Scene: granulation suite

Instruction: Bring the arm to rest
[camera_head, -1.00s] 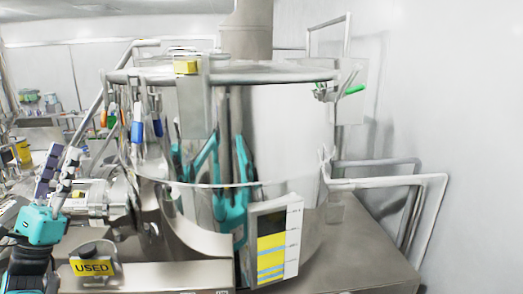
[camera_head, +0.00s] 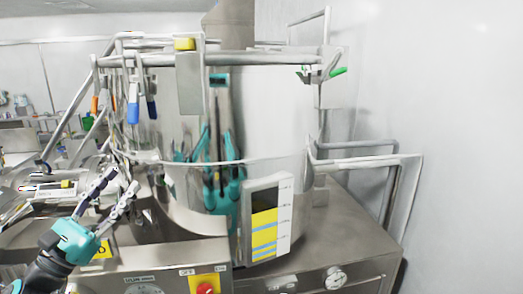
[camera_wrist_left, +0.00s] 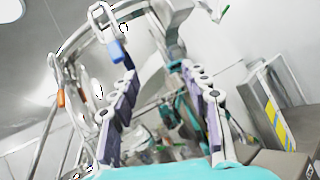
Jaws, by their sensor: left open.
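My left gripper (camera_head: 121,184) is at the lower left of the head view, in front of the big steel vessel (camera_head: 275,115). It is open, with nothing between its two fingers. In the left wrist view its fingers (camera_wrist_left: 158,78) stand apart, pointing up toward the vessel rim. A blue-handled clamp shows beyond the left finger there. My right gripper is not in view.
Blue-handled clamps (camera_head: 133,105) hang at the vessel's left side. A yellow-striped panel (camera_head: 267,220) stands at its front. A steel cabinet with a red knob (camera_head: 205,289) is below. Pipe rails (camera_head: 365,161) stick out at the right, near the white wall.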

